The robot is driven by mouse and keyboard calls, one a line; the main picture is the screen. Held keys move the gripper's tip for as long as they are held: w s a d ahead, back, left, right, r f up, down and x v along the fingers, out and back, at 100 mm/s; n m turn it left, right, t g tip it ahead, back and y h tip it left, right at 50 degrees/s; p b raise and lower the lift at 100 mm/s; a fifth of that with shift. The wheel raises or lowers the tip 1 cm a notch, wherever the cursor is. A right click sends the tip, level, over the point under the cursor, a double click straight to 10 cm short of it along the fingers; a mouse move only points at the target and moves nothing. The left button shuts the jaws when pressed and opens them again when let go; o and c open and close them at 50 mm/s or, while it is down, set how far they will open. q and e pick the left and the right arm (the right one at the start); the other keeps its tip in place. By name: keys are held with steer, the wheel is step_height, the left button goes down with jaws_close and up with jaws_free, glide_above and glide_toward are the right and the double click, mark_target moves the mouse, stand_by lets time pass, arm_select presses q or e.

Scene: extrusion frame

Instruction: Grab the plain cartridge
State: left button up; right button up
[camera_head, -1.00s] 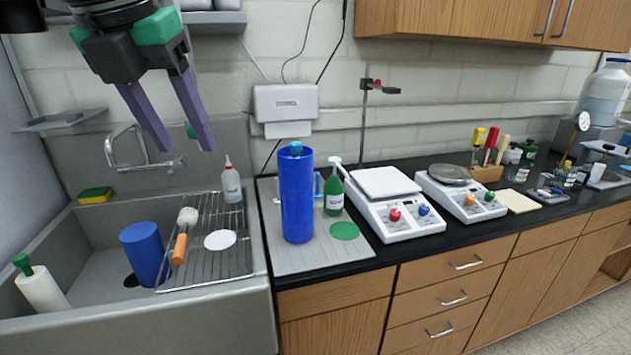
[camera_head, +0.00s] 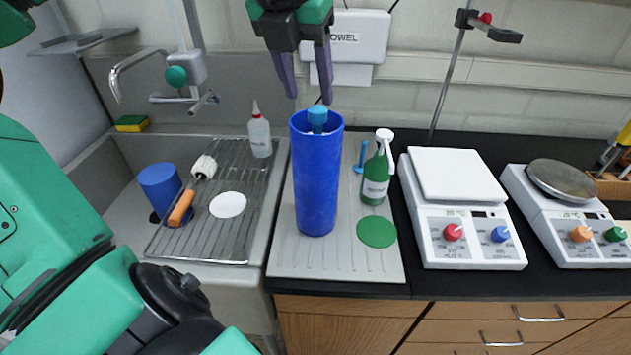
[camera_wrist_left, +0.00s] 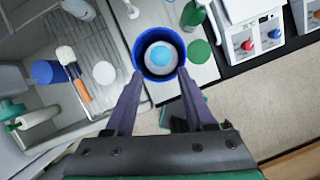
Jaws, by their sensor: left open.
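A tall blue open-topped cylinder (camera_head: 317,185) stands upright on the grey ribbed board. Inside it shows a pale piece with a light-blue knob (camera_head: 317,119), seen from above in the left wrist view (camera_wrist_left: 160,55). A white cylinder (camera_wrist_left: 38,118) with a green end lies in the sink at the left of the left wrist view. I cannot tell which of these is the plain cartridge. My left gripper (camera_head: 306,98) is open and empty, its purple fingers pointing down just above the blue cylinder's mouth. In the left wrist view its fingertips (camera_wrist_left: 159,75) flank the rim. My right gripper is not in view.
A green spray bottle (camera_head: 376,175) and green disc (camera_head: 377,232) are right of the cylinder. The drying rack (camera_head: 240,245) and a short blue cup (camera_head: 160,185) are at left. Two hotplates (camera_head: 467,235) (camera_head: 585,240) stand right. A wall dispenser (camera_head: 372,35) is behind.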

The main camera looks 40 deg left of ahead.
mark_target(317, 109)
arm_select(q)
steer(key=p+x, duration=0.1)
steer(key=x, duration=0.2)
steer(key=w+x, duration=0.1)
steer(key=x, duration=0.2)
steer(key=shift+w+r+p, duration=0.1)
steer(key=shift+w+p, duration=0.05)
steer(key=shift+p, duration=0.25)
steer(key=shift+a+f, duration=0.15)
steer(key=shift+f, duration=0.2)
jaws_close()
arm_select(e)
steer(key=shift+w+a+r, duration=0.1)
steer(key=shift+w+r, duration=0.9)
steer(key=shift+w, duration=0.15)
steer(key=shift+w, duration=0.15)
